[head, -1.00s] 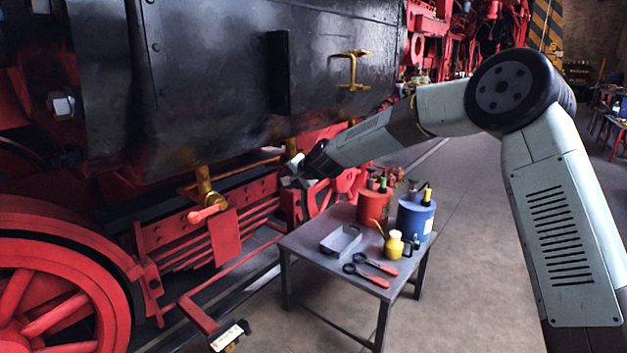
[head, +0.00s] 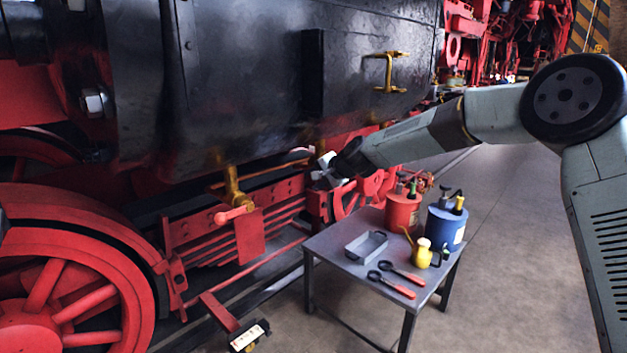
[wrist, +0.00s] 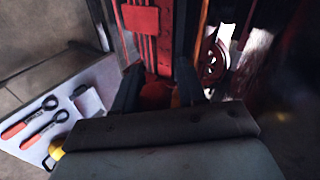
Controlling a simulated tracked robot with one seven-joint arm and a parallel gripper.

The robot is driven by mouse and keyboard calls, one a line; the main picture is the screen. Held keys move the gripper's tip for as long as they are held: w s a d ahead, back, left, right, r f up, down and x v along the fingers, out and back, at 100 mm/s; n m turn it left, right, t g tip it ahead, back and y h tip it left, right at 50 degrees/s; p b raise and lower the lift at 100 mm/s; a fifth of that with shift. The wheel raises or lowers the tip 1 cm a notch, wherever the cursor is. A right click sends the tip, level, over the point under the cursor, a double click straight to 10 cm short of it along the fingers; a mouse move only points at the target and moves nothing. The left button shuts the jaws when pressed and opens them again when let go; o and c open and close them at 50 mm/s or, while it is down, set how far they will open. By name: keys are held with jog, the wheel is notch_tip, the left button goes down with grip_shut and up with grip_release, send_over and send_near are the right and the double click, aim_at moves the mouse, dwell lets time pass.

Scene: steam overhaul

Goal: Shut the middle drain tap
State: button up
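A brass drain tap (head: 233,188) with a red lever (head: 233,214) hangs under the black tank at the left in the head view. The lever points sideways and slightly down to the left. A bit of brass (head: 320,146) shows under the tank just above my gripper (head: 326,171), perhaps another tap; its lever is hidden. In the wrist view my gripper's dark fingers (wrist: 157,85) stand apart. A red and orange patch (wrist: 156,95) shows between or beyond them, dark and partly hidden by the gripper body. I cannot tell whether they touch it, or which tap is the middle one.
A grey table (head: 335,238) stands below my arm, with a tray (head: 366,247), red-handled tools (head: 398,291), a yellow oil can (head: 422,256), a red can (head: 402,211) and a blue can (head: 446,226). Red wheels (head: 60,290) and frame bars lie beneath the tank. The right floor is clear.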

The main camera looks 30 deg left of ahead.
jog(key=shift+o, duration=1.4)
jog(key=shift+d+f, duration=0.1)
jog(key=v, duration=1.3)
jog(key=shift+d, duration=0.3)
jog(key=shift+s, duration=0.15)
